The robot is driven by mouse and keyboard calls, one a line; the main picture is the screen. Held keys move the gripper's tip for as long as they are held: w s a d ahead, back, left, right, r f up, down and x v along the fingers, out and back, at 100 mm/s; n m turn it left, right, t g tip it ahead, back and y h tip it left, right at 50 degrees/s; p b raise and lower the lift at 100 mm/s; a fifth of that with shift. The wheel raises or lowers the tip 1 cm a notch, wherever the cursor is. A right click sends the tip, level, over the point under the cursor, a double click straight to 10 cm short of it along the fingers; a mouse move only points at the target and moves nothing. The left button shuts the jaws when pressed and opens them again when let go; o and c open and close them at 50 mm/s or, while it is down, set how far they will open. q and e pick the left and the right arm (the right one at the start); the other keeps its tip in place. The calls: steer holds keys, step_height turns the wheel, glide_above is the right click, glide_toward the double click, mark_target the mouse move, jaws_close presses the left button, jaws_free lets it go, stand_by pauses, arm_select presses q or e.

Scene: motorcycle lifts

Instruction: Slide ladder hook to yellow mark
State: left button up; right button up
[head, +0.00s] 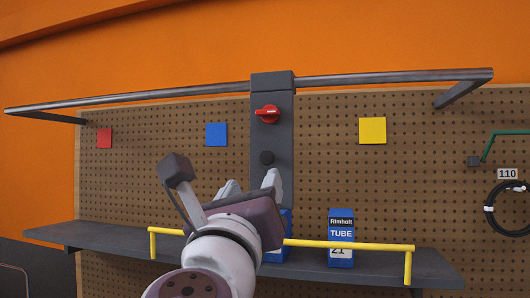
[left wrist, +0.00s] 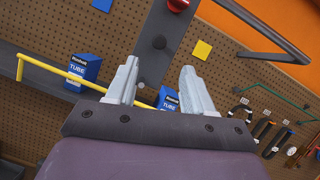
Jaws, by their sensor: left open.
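The ladder hook (head: 284,135) is a dark grey upright bar hanging on the metal rail (head: 390,77). It has a red handle (head: 268,114) near its top and a black knob (head: 266,157) below. The hook (left wrist: 150,65) also shows in the left wrist view. The yellow mark (head: 372,130) is a square on the pegboard to the right of the hook; it also shows in the left wrist view (left wrist: 202,49). My left gripper (head: 250,180) is open and empty, its fingers pointing up below the black knob. My right gripper is in neither view.
A blue mark (head: 216,134) and a red mark (head: 104,138) are left of the hook. Below is a dark shelf (head: 100,238) with a yellow guard bar (head: 350,245) and blue tube boxes (head: 341,225). A black cable coil (head: 490,208) hangs at the right.

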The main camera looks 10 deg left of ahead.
mark_target(267, 160)
arm_select(q)
steer(key=p+x, duration=0.3)
steer(key=x, duration=0.7)
steer(key=shift+w+f, duration=0.1)
steer(key=shift+w, duration=0.3)
steer(key=shift+w, duration=0.1)
steer(key=shift+c, duration=0.3)
jaws_close()
